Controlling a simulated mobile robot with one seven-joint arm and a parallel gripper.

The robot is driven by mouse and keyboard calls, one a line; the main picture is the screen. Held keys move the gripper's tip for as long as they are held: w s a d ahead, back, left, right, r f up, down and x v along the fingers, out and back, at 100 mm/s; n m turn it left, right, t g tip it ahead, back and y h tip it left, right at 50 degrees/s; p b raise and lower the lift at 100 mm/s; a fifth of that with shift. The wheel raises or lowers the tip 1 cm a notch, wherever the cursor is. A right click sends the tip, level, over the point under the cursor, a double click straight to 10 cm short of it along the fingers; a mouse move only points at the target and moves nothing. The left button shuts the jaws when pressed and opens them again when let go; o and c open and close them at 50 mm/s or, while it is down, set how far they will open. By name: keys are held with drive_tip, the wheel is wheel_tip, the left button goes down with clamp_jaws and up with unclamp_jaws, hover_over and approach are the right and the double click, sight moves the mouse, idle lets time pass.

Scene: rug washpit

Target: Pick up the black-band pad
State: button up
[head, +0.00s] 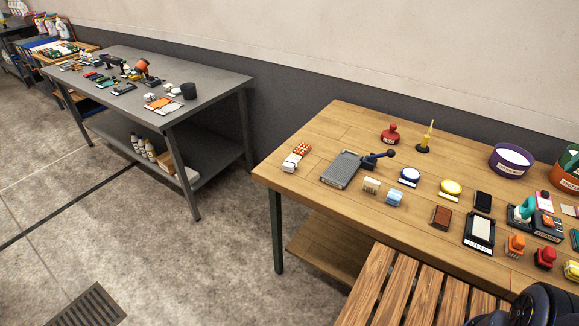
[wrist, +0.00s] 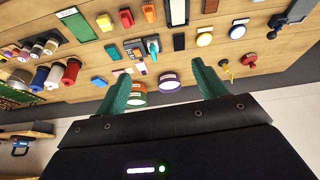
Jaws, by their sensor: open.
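No pad is clearly marked as black-band. The likeliest matches are a plain black rectangular pad (head: 483,201) and, just in front of it, a black-framed pad with a pale panel and a label (head: 480,231), both on the wooden table. In the wrist view the plain black one (wrist: 178,42) and the framed one (wrist: 179,12) are beyond my fingers. I cannot tell which one is meant. My gripper (wrist: 162,87) is open and empty, its two green fingers wide apart and clear of these pads. My gripper is not seen in the head view.
A blue-banded round pad (head: 409,177) and a yellow one (head: 450,189) lie left of the black pad. A teal-handled stamp (head: 526,209) stands to its right. A purple bowl (head: 511,160) is behind. A slatted wooden surface (head: 405,291) is in front. A grey table (head: 215,82) stands left.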

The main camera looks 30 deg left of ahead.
drive_tip(key=w+a+r+n+g, duration=0.1)
drive_tip(key=w+a+n, duration=0.3)
drive_tip(key=w+a, duration=0.65)
drive_tip(key=w+a+n+g, duration=0.1)
drive_tip(key=w+a+n, duration=0.3)
drive_tip(key=w+a, duration=0.7)
drive_tip(key=s+a+f+n+g, duration=0.1)
drive_tip(key=a+f+n, duration=0.2)
drive_tip(key=a, duration=0.8)
drive_tip(key=a+f+n, duration=0.2)
drive_tip(key=a+f, duration=0.1)
drive_tip(key=a, duration=0.9)
drive_tip(key=n+g, duration=0.2)
drive_tip(key=n, duration=0.5)
approach(290, 162)
drive_tip(key=shift+s+d, duration=0.1)
wheel_tip(290, 162, down, 5)
drive_tip(key=shift+r, duration=0.1)
drive_tip(key=shift+a+f, duration=0.15)
drive_tip(key=shift+f, duration=1.2)
drive_tip(key=shift+a+f, duration=0.1)
drive_tip(key=shift+f, duration=1.25)
drive_tip(key=c, duration=1.1)
